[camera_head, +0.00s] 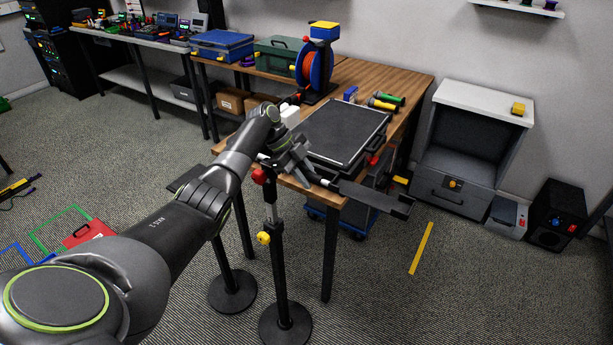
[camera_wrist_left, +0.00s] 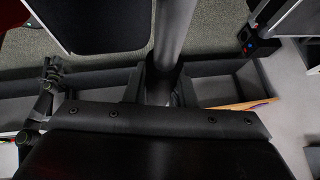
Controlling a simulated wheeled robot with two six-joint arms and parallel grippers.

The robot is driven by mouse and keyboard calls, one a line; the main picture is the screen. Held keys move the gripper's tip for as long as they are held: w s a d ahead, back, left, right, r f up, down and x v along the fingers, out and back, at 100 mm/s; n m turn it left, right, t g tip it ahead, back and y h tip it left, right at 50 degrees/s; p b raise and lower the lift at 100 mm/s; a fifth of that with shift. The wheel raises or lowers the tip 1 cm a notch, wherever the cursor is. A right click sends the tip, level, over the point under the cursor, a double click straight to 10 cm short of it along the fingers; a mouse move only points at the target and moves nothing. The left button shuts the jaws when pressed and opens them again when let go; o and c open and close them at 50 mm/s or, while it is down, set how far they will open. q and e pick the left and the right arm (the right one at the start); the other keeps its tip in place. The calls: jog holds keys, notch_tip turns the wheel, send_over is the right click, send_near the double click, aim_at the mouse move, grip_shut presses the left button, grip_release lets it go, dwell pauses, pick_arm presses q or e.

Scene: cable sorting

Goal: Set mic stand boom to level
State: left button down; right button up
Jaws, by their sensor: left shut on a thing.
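The mic stand has a dark pole (camera_head: 279,262) with a yellow knob (camera_head: 263,238), a red knob (camera_head: 258,176) higher up and a round black base on the floor. Its dark boom (camera_head: 362,194) reaches right from near the top of the pole and slopes down to the right in the head view. My left gripper (camera_head: 297,163) is at the boom close to the pole, shut on it; its fingers hide part of the boom. In the left wrist view the boom is a grey tube (camera_wrist_left: 173,35) running up from between the fingers (camera_wrist_left: 163,88). My right gripper is not seen.
A second round base (camera_head: 232,291) stands left of the stand. A grey cabinet (camera_head: 455,185) is at the right.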

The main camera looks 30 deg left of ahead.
pick_arm(q)
jog(key=c, duration=1.3)
grip_release()
jog(key=shift+o, duration=0.5)
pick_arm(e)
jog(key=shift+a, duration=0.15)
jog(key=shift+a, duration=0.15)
pick_arm(q)
jog(key=b+v, duration=0.4)
jog(key=v, duration=1.3)
jog(key=shift+a+r+b, duration=0.2)
jog(key=shift+a+b, duration=0.05)
jog(key=shift+b, duration=0.15)
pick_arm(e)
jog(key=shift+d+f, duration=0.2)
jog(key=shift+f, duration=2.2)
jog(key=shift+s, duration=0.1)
